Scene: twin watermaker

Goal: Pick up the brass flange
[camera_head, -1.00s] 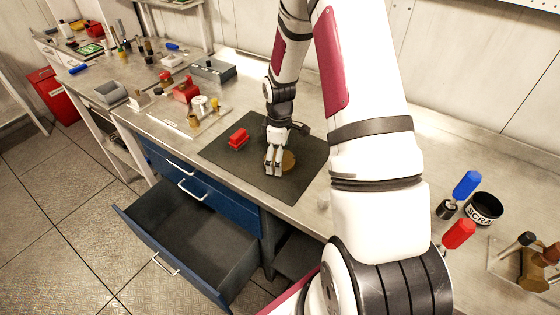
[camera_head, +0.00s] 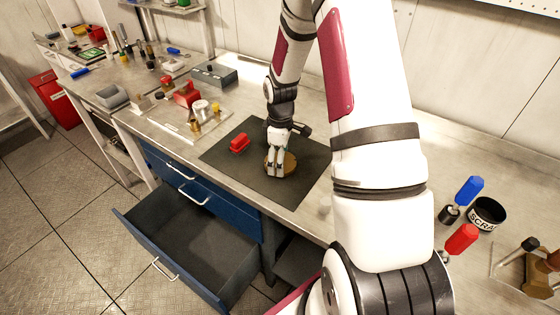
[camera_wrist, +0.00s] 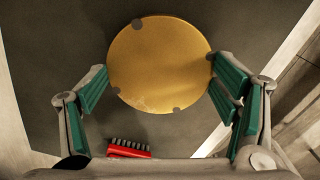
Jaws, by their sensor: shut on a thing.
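The brass flange (camera_head: 290,161) is a round, gold-coloured disc on the dark mat (camera_head: 285,193) on the workbench. My gripper (camera_head: 276,172) points down over it, partly hiding it in the head view. In the wrist view the flange (camera_wrist: 160,65) shows as a wide disc with a few dark round spots near its rim. It lies between the green-padded fingers of my gripper (camera_wrist: 160,88), which are shut on it. The right pads meet its edge; the left contact is harder to make out. I cannot tell any clear gap between flange and mat.
A red brush (camera_head: 239,143) lies on the mat, left of my gripper. A blue drawer (camera_head: 190,245) stands open below the bench. A tray of parts (camera_head: 190,128) is at left. A black scrap cup (camera_head: 487,213) and screwdrivers stand at right.

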